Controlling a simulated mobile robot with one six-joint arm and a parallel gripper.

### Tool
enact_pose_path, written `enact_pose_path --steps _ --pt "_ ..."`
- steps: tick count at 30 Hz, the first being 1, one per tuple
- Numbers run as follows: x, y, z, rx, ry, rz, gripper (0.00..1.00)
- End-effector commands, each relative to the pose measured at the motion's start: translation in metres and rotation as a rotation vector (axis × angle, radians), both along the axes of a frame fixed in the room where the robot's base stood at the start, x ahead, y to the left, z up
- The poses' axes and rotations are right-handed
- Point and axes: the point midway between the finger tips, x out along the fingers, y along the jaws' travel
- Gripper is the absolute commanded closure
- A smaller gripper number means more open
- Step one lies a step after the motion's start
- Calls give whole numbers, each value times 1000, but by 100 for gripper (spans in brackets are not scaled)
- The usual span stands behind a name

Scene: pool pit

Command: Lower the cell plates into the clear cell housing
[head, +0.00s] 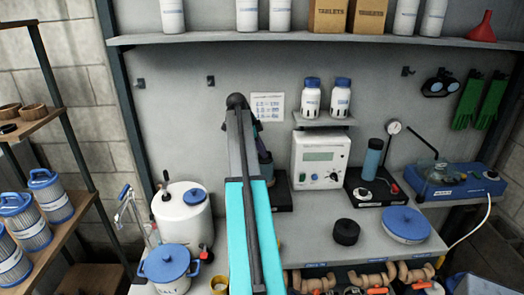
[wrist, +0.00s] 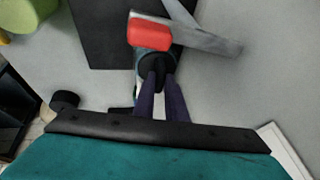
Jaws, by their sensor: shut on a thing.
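In the wrist view my gripper (wrist: 158,76) points up the picture, with its two dark fingers close together. The fingers are shut on a dark rounded part (wrist: 157,66), which I take to be the top of the cell plates. Beyond it are a red block (wrist: 149,33) and grey flat strips (wrist: 205,41), partly overlapping; I cannot tell which belong to the plates. The clear cell housing cannot be made out for certain in either view.
A white control box (head: 320,158) stands right of my arm, with a blue bottle (head: 372,158) beside it. A white drum (head: 182,215) and a blue-lidded pot (head: 168,265) stand left. A black puck (head: 346,231) and blue-lidded tub (head: 405,224) lie front right.

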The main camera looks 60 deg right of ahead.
Motion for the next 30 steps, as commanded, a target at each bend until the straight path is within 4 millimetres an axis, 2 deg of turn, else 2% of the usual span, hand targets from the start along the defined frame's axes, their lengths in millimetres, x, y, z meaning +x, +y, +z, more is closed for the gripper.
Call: enact_pose_path --steps 24,25,27,28,30 --pt "-1 -1 -4 -1 0 -1 100" --pt "-1 -1 -4 -1 0 -1 85" --pt "-1 -1 -5 -1 0 -1 74" --pt "-1 -1 -5 -1 0 -1 68" --pt "-1 -1 -5 0 0 -1 67"
